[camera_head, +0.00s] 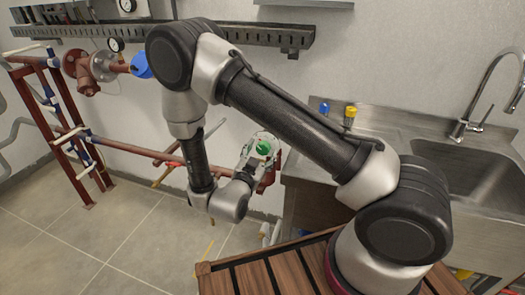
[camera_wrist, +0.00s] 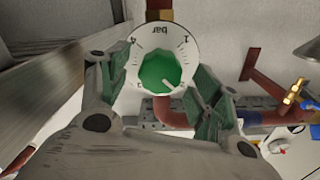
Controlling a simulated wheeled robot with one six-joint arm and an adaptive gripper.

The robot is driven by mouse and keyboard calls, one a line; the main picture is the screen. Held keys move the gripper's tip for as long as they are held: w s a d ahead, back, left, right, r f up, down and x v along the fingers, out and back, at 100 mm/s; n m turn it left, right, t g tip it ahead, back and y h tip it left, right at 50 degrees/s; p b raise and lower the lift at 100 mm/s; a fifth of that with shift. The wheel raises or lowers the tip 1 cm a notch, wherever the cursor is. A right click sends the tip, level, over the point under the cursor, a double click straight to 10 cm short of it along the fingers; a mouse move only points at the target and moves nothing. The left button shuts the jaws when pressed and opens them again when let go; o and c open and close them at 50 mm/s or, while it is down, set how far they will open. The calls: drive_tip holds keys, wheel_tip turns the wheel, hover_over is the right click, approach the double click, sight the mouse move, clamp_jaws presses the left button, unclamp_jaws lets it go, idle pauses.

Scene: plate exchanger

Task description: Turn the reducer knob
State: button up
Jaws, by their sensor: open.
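I cannot tell how deep the fingers reach along the knob. In the head view the green knob (camera_head: 264,147) shows just beyond my gripper (camera_head: 252,155), low against the wall. My wrist hides part of the fitting behind it.
A red pipe (camera_head: 130,149) runs along the wall to the left, with a red pipe frame (camera_head: 68,130). The floor at the left is clear.

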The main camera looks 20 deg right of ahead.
drive_tip(key=shift+x, duration=0.9)
drive_tip(key=c, duration=1)
drive_tip(key=shift+c, duration=0.2)
